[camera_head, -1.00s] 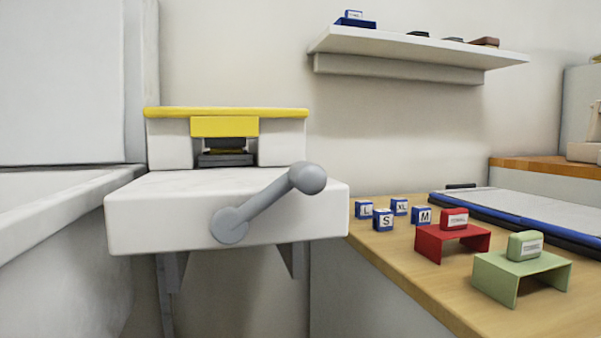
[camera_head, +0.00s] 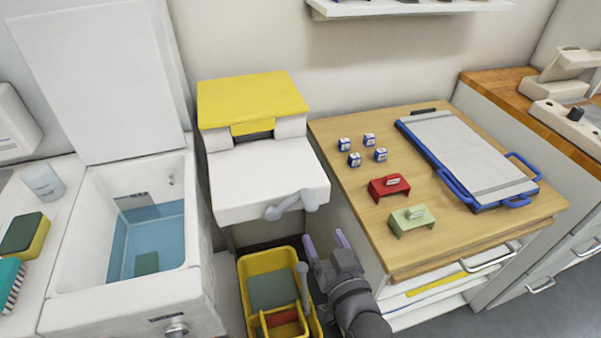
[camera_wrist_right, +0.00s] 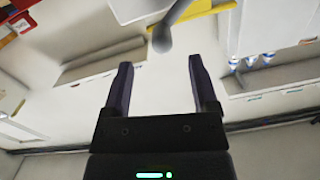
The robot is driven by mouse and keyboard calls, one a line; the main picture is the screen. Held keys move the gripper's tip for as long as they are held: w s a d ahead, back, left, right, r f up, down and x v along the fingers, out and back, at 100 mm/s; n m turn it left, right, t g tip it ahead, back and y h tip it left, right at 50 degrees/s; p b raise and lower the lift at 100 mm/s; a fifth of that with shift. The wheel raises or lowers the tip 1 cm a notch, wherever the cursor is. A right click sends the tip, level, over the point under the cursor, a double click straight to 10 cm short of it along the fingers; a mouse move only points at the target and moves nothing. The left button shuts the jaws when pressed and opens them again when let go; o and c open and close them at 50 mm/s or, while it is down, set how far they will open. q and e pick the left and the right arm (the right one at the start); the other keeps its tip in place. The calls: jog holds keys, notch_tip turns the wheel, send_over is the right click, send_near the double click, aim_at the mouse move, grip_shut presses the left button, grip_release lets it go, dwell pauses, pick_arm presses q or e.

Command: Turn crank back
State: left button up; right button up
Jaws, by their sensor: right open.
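The grey crank (camera_head: 291,205) is on the front face of a white press-like box with a yellow top (camera_head: 254,100). Its arm runs from a hub at lower left up to a round knob at right. My right gripper (camera_head: 325,240) is open and empty, below and to the right of the crank, apart from it. In the right wrist view the two dark fingers (camera_wrist_right: 160,80) stand apart, with the crank knob (camera_wrist_right: 161,39) beyond them near the top. My left gripper is not in view.
A yellow bin (camera_head: 243,290) stands on the floor left of my right gripper. A sink with water (camera_head: 103,270) is at left.

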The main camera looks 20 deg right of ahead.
aim_at(308, 199)
jog(key=shift+t, duration=0.3)
jog(key=w+b, duration=0.1)
jog(key=w, duration=0.2)
jog(key=w+b, duration=0.1)
jog(key=w, duration=0.2)
jog(key=w+r+b, duration=0.1)
jog(key=w, duration=0.2)
jog(key=shift+w+a, duration=0.2)
jog(key=shift+w, duration=0.4)
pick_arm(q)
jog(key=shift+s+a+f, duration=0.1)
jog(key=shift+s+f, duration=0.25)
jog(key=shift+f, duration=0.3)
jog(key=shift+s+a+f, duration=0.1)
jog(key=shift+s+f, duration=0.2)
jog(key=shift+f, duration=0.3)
pick_arm(e)
grip_shut()
